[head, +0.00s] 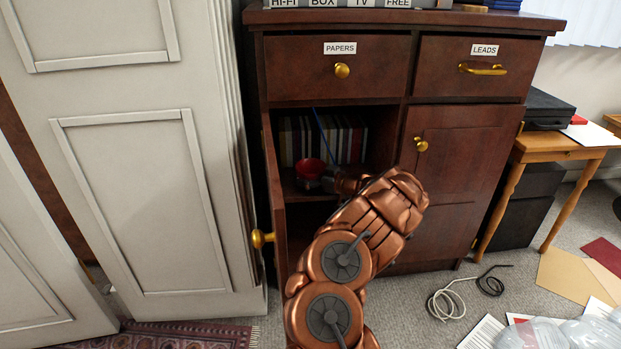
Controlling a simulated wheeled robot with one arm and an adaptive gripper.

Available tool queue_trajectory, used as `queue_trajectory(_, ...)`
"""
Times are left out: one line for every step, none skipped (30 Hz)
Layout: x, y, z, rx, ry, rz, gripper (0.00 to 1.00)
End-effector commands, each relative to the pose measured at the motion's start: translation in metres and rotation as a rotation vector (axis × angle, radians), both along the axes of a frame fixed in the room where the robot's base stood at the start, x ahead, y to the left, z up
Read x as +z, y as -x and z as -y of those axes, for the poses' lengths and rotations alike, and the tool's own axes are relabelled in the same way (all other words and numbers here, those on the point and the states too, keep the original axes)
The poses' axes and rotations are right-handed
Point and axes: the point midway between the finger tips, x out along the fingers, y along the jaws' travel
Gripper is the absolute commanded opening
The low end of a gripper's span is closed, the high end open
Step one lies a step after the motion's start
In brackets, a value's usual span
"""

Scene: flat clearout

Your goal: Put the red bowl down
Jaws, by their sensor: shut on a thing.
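The red bowl (309,168) is inside the open left compartment of the dark wooden cabinet (462,188), in front of a row of books. My gripper (328,181) reaches into the compartment and is shut on the bowl's right side. The bowl looks roughly upright, at about the height of the shelf (292,189). I cannot tell whether its base touches the shelf. My copper arm hides the right part of the opening and much of the space below.
The compartment's door (272,200) stands open on the left, with a brass knob. Books (345,138) fill the back of the shelf. Drawers labelled PAPERS (310,69) and LEADS (507,68) are shut above. Cables (452,297) and papers lie on the carpet at the right.

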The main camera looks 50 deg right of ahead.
Motion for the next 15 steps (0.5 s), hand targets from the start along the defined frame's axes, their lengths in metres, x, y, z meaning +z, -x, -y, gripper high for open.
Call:
queue_trajectory(0.0010,0.0001,0.0002,0.000,0.000,0.001,0.47)
queue_trajectory(0.0011,0.0002,0.0002,0.000,0.000,0.001,0.47)
queue_trajectory(0.0010,0.0002,0.0002,0.000,0.000,0.001,0.47)
queue_trajectory(0.0005,0.0002,0.0003,-0.001,0.000,0.001,0.47)
queue_trajectory(-0.0003,0.0002,0.0002,-0.001,0.000,0.001,0.47)
queue_trajectory(-0.0013,0.0001,0.0002,-0.001,0.000,0.001,0.47)
queue_trajectory(-0.0018,0.0001,0.0003,-0.001,0.000,0.001,0.47)
queue_trajectory(-0.0022,0.0001,0.0003,-0.001,0.000,0.002,0.47)
queue_trajectory(-0.0028,0.0001,0.0002,-0.001,0.000,0.002,0.47)
queue_trajectory(-0.0033,0.0001,0.0003,-0.001,0.000,0.002,0.47)
queue_trajectory(-0.0037,0.0002,0.0003,-0.001,0.000,0.002,0.47)
queue_trajectory(-0.0027,0.0004,0.0003,-0.001,0.000,0.001,0.98)
queue_trajectory(-0.0026,0.0004,0.0003,-0.001,0.000,0.001,1.00)
queue_trajectory(-0.0026,0.0004,0.0003,-0.001,0.000,0.001,1.00)
queue_trajectory(-0.0027,0.0004,0.0002,-0.001,0.000,0.000,1.00)
